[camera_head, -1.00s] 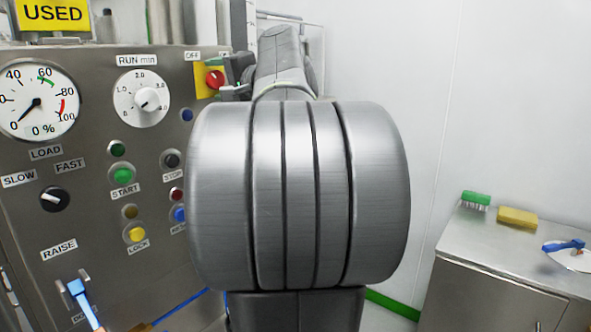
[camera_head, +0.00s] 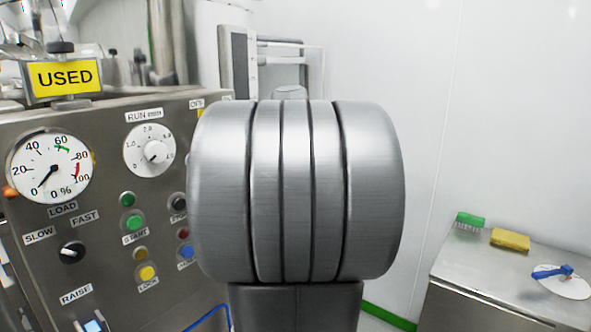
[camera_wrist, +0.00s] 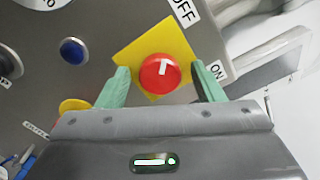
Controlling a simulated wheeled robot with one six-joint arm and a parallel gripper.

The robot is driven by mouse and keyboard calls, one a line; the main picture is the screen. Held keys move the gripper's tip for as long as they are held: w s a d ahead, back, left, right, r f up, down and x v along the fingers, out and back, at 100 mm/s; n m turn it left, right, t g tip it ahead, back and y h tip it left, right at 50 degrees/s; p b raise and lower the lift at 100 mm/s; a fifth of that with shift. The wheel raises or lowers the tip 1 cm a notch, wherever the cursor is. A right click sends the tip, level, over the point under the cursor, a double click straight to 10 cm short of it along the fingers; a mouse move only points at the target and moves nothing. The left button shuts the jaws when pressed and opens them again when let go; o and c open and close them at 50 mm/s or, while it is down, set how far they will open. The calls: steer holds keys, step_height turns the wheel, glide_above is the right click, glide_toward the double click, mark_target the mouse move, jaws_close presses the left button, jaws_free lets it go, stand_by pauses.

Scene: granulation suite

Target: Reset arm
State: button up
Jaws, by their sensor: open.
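My gripper (camera_wrist: 161,88) shows in the wrist view with its two green fingers apart and nothing between them but the view of the panel. Beyond the fingertips is a red rotary knob (camera_wrist: 160,72) on a yellow plate (camera_wrist: 181,40), between OFF and ON labels. I cannot tell the exact gap between the fingers and the knob. In the head view a large silver cylindrical part of my arm fills the middle and hides the gripper and the red knob.
The steel control panel (camera_head: 105,190) stands at the left with a load gauge (camera_head: 52,168), a RUN min dial (camera_head: 150,150) and several coloured buttons. A steel cabinet (camera_head: 480,268) at the right carries a green brush (camera_head: 470,220), a yellow sponge (camera_head: 510,240) and a blue-handled item (camera_head: 563,272).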

steer(key=m+p, duration=0.3)
steer(key=shift+r+p, duration=0.1)
steer(key=shift+p, duration=0.2)
stand_by(0.4)
